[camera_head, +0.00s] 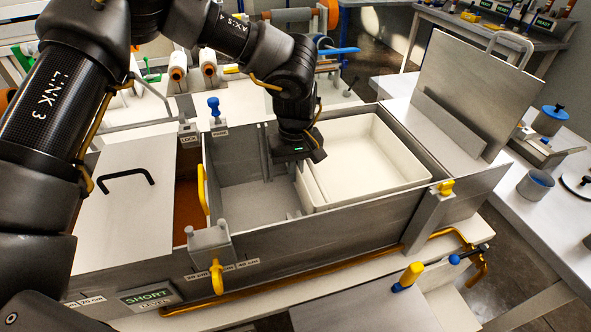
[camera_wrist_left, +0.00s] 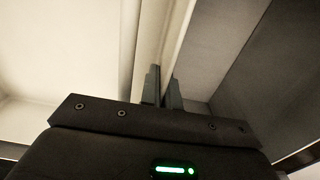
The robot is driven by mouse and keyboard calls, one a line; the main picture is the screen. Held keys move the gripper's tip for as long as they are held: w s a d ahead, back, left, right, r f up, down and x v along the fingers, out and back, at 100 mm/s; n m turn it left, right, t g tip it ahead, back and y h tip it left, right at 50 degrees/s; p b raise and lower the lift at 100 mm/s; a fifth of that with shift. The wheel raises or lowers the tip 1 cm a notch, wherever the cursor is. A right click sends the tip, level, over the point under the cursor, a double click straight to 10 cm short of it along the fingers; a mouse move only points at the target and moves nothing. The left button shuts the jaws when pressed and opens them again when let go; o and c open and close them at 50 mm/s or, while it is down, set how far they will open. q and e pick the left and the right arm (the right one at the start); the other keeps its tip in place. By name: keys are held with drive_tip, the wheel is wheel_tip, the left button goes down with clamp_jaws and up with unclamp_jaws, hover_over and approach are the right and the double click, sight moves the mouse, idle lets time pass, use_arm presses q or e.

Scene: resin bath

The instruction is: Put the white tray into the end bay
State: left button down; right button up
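The white tray (camera_head: 365,160) is an open, empty rectangular box at the right end of the long grey bath, inside the end bay (camera_head: 432,176). Its rim sits close to the level of the bath walls; I cannot tell whether its bottom rests on the floor. My left gripper (camera_head: 298,168) points down at the tray's left wall. In the left wrist view, the gripper's two fingers (camera_wrist_left: 164,92) stand close together on either side of the white tray's wall (camera_wrist_left: 178,40), and look shut on it. The fingertips are partly hidden. My right gripper is not in view.
An empty grey bay (camera_head: 255,200) lies left of the tray. A divider with a yellow handle (camera_head: 202,188) and a lidded section (camera_head: 130,200) stand further left. An upright grey lid (camera_head: 470,85) rises behind the right end. A yellow-topped clamp (camera_head: 446,187) sits on the right wall.

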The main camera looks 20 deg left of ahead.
use_arm(q)
drive_tip(key=shift+f, duration=0.1)
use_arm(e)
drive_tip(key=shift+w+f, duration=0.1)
use_arm(q)
drive_tip(key=c, duration=1.6)
unclamp_jaws()
drive_tip(key=shift+c, duration=0.2)
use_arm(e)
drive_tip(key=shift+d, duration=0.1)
use_arm(q)
drive_tip(key=shift+r, duration=0.3)
wheel_tip(320, 180, up, 10)
drive_tip(key=shift+r+b, duration=0.25)
drive_tip(key=shift+b, duration=0.2)
drive_tip(key=shift+r, duration=0.65)
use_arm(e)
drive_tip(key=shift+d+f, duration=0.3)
